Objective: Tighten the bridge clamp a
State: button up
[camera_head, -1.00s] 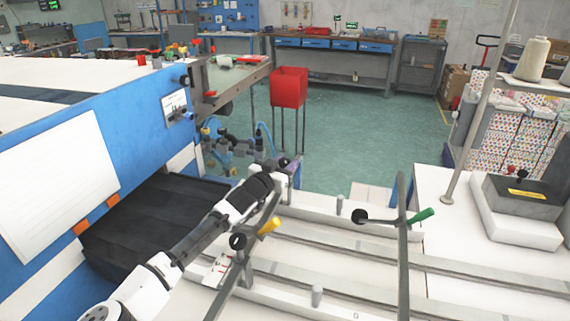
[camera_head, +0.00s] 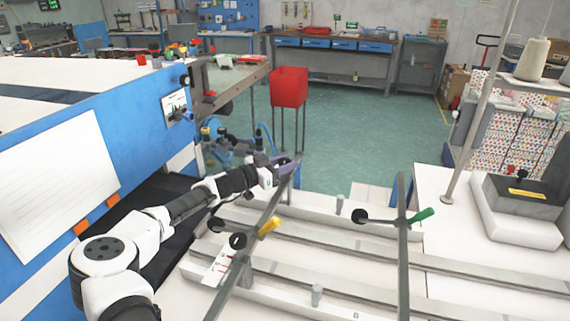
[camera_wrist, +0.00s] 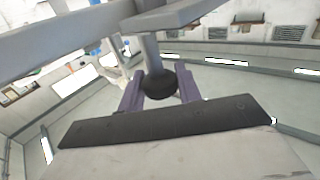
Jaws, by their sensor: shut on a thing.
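Two bridge clamps span the pale rails: one with a yellow handle (camera_head: 268,227) on its diagonal bar, one with a green handle (camera_head: 420,215) on its bar. I see no readable letter telling which is bridge clamp a. My gripper (camera_head: 287,164), with purple fingers, is at the far end of the yellow-handled clamp's bar (camera_head: 232,288). In the wrist view, the fingers of my gripper (camera_wrist: 160,92) are on either side of a round black knob (camera_wrist: 158,84) under a grey bar (camera_wrist: 168,18) and are shut on it. The knob is hidden in the head view.
A blue machine (camera_head: 130,150) stands close on the left, beside my arm. A red bin (camera_head: 289,87) on thin legs stands behind the rails. The green floor behind is mostly clear.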

jog(key=shift+r+m+g+h, duration=0.1)
jog(key=shift+m+g+h, duration=0.3)
jog(key=shift+m+g, duration=0.15)
jog(key=o, duration=0.9)
jog(key=shift+s+a+b, duration=0.15)
jog(key=shift+a+b, duration=0.2)
jog(key=b+v, duration=0.4)
jog(key=v, duration=0.9)
jog(key=shift+a, duration=0.1)
